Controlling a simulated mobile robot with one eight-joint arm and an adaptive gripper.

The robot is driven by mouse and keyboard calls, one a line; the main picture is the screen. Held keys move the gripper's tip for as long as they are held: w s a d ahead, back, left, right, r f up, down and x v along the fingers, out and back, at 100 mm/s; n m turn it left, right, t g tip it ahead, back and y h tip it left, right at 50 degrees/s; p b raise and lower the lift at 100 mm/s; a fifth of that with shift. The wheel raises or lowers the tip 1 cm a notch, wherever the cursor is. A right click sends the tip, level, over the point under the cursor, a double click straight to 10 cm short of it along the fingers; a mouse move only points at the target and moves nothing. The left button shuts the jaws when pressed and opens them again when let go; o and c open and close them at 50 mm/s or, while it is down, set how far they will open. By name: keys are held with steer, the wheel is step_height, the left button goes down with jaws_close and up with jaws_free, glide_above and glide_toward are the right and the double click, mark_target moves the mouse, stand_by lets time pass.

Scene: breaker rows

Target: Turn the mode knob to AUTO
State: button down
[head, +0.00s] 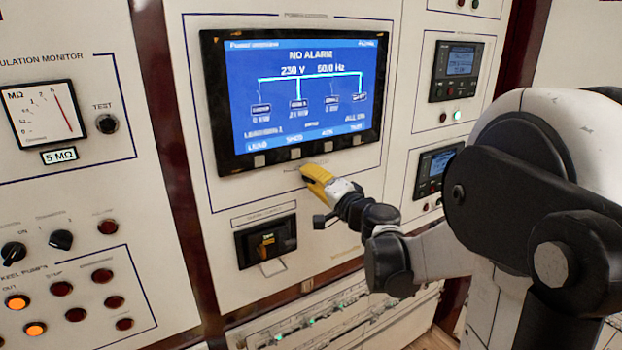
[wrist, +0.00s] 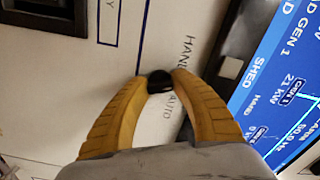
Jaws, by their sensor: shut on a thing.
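The mode knob (wrist: 160,81) is a small black knob on the pale panel. In the wrist view it sits between my two yellow fingertips, which touch it from both sides. The printed words HAND (wrist: 189,52) and AUTO (wrist: 178,104) are on the panel beside it. The knob's pointer cannot be made out, so its setting does not show. In the head view my gripper (head: 308,172) is at the panel just below the large display, and its yellow fingers hide the knob. My gripper is shut on the knob.
The large blue display (head: 305,90), reading NO ALARM, is just above my gripper. A black-framed breaker (head: 266,242) with a yellow part is below left. The insulation meter (head: 44,113), rotary switches and lit orange lamps are on the left panel. Two small meters are at right.

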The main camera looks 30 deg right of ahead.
steer(key=m, duration=1.1)
steer(key=shift+m, duration=0.4)
stand_by(0.3)
steer(key=c, duration=1.4)
jaws_free()
steer(key=shift+s, duration=0.1)
steer(key=s, duration=1.1)
steer(key=shift+s+d, duration=0.2)
steer(key=shift+s, duration=0.2)
